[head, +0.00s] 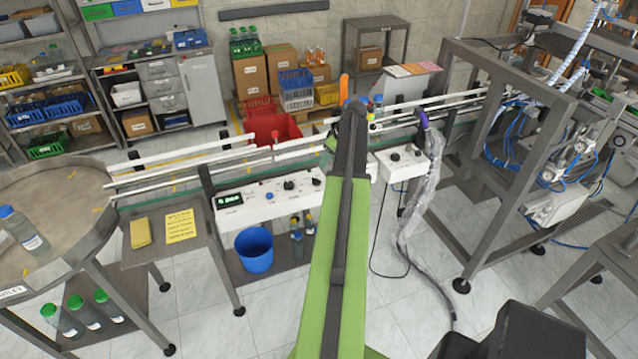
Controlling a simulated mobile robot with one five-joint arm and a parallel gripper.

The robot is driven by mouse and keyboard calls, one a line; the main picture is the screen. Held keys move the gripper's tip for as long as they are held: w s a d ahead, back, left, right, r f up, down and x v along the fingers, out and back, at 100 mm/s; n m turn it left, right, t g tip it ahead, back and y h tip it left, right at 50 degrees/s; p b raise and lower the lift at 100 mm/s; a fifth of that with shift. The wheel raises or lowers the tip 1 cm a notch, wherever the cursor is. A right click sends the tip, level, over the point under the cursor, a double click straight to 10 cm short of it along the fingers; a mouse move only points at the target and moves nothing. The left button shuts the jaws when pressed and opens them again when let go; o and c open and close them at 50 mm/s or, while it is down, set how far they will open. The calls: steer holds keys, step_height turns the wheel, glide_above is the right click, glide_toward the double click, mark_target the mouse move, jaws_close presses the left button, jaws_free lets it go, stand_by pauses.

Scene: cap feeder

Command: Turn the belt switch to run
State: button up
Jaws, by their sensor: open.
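A white control panel (270,199) is fixed along the near side of the conveyor. It has a lit green display (229,200), a blue button (269,196) and black knobs (289,185). A second white box (403,164) with black knobs stands to the right, beyond my arm. The labels are too small to read, so I cannot tell which knob is the belt switch or how it is set. My green arm reaches forward between the two boxes. My gripper (346,92) is at its far end, above the conveyor, open and apart from the knobs; its fingers are mostly hidden.
The conveyor (240,150) runs from the round table (50,210) at left to the metal machine frame (500,150) at right. A blue bucket (254,250) stands below the panel. A plastic-wrapped cable (420,200) hangs at right. The floor in front is partly clear.

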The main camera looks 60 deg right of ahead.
mark_target(319, 180)
steer(key=b+x, duration=1.1)
steer(key=x, duration=0.2)
steer(key=shift+d+f, duration=0.1)
steer(key=shift+f, duration=0.25)
steer(key=shift+r, duration=0.1)
jaws_close()
